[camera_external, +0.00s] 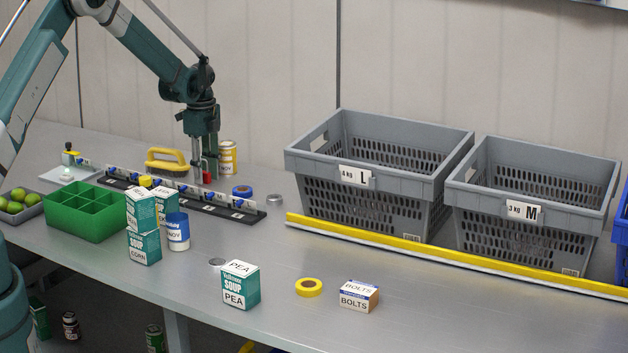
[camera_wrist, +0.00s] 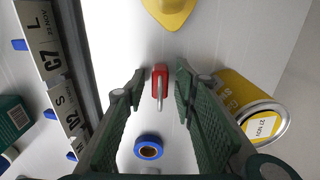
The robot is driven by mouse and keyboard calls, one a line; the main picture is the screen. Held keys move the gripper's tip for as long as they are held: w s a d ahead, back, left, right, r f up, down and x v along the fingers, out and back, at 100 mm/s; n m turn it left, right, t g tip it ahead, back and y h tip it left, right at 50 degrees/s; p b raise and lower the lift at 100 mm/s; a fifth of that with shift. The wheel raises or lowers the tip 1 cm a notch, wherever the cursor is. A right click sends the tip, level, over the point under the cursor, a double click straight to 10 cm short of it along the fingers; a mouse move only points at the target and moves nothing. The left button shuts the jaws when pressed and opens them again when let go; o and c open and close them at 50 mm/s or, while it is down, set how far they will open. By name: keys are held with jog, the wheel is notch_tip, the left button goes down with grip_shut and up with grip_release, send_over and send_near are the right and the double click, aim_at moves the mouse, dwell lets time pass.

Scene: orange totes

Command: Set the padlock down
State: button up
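The red padlock (camera_wrist: 160,76) is between the two fingertips of my gripper (camera_wrist: 161,80) in the wrist view, its metal shackle pointing toward the camera. A narrow gap shows on each side of it, so the fingers look open around it rather than closed on it. In the external view the padlock (camera_external: 207,178) is a small red patch low at the fingers of my gripper (camera_external: 205,172), close to the grey bench top (camera_external: 330,265). It looks to be at bench level, but its contact with the bench is not clear.
A yellow can (camera_external: 228,158) stands right of my gripper, and a yellow-handled tool (camera_external: 166,160) lies left of it. The black labelled rail (camera_external: 180,197) runs in front. Blue tape (camera_external: 242,191) lies nearby. Grey crates (camera_external: 455,154) stand farther right.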

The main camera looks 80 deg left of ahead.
jog(key=shift+r, duration=0.15)
notch_tip(320, 180, up, 12)
dwell(0.7)
dwell(0.5)
dwell(0.4)
